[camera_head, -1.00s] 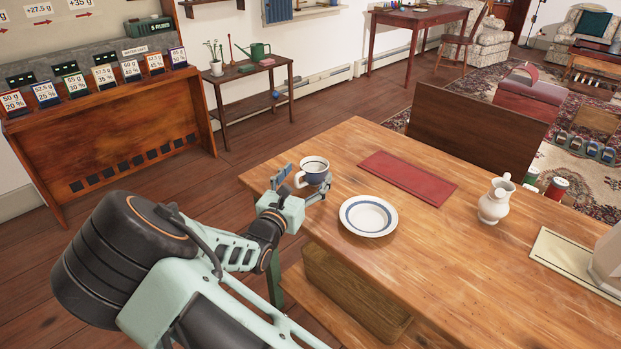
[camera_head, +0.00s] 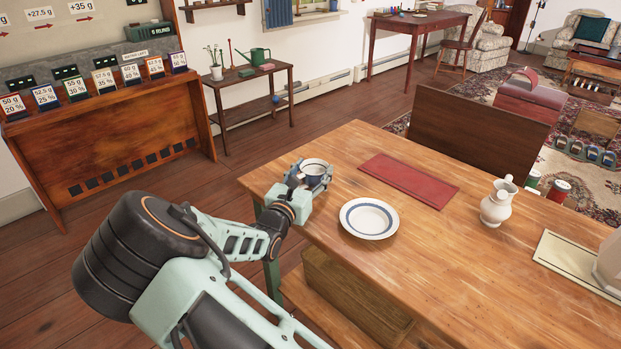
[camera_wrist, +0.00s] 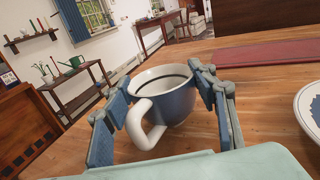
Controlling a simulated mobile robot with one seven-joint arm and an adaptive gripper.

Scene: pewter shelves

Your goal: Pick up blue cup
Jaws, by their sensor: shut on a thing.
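The blue cup (camera_wrist: 178,103) has a white inside, a white rim and a white handle that points toward my wrist camera. In the head view the cup (camera_head: 314,166) stands upright at the left end of the wooden table (camera_head: 450,250), partly hidden by my gripper. My gripper (camera_head: 310,179) is at the cup, one finger on each side of it. In the wrist view, my gripper (camera_wrist: 163,88) is shut on the cup with the handle between the fingers. The cup appears to be still on or very near the tabletop.
A white plate with a blue ring (camera_head: 369,218) lies just right of the cup. A red mat (camera_head: 409,182) lies behind it. A white pitcher (camera_head: 498,204) stands farther right.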

